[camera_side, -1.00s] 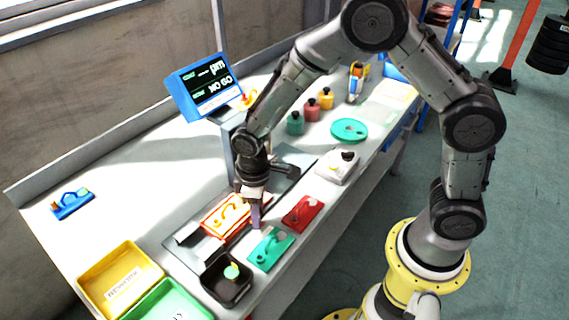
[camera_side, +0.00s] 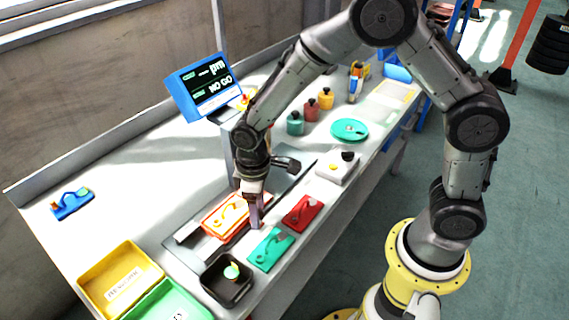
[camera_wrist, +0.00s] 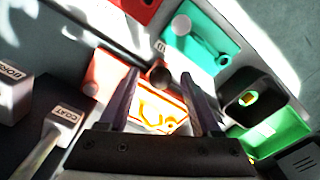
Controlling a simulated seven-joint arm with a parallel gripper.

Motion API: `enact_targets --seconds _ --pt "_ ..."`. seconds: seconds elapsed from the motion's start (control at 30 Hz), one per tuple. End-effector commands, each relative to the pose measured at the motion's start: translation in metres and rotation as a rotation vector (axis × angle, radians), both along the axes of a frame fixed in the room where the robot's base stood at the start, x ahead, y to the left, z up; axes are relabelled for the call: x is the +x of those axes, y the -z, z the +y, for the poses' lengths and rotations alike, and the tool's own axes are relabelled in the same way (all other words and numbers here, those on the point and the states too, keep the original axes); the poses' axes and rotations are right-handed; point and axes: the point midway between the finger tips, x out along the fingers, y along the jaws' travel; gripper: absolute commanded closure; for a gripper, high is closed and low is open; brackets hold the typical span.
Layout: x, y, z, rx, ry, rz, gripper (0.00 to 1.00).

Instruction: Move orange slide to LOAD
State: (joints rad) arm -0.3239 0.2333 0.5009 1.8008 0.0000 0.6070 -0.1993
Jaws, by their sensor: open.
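The orange slide (camera_side: 227,215), a flat plate with a pale inset and an orange hook shape on it, lies on the grey track (camera_side: 190,237) in the side view. It also shows in the wrist view (camera_wrist: 108,72), partly hidden by a finger. My gripper (camera_side: 256,217) is low at the right end of the slide, fingers pointing down. In the wrist view my gripper (camera_wrist: 158,82) is open, with a dark round knob (camera_wrist: 158,73) appearing between the fingertips. I cannot tell whether the fingers touch it. I cannot read a LOAD label in either view.
A red plate (camera_side: 303,212) and a green plate (camera_side: 270,250) lie right of the track. A black bin (camera_side: 226,284), yellow bin (camera_side: 121,280) and green bin (camera_side: 172,300) stand in front.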

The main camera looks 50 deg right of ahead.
Motion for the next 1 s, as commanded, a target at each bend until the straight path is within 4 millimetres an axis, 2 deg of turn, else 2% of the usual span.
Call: enact_targets --seconds 0.1,0.4,0.53,0.87,1.0 --pt "0.001 -0.021 0.000 0.002 0.000 -0.006 0.35" --pt "0.001 -0.067 0.000 0.001 0.000 -0.004 0.35" --pt "0.000 -0.075 0.000 0.000 0.000 -0.001 0.35" --pt "0.000 -0.077 0.000 0.000 0.000 -0.001 0.35" --pt "0.001 -0.089 0.000 0.001 0.000 -0.004 0.35"
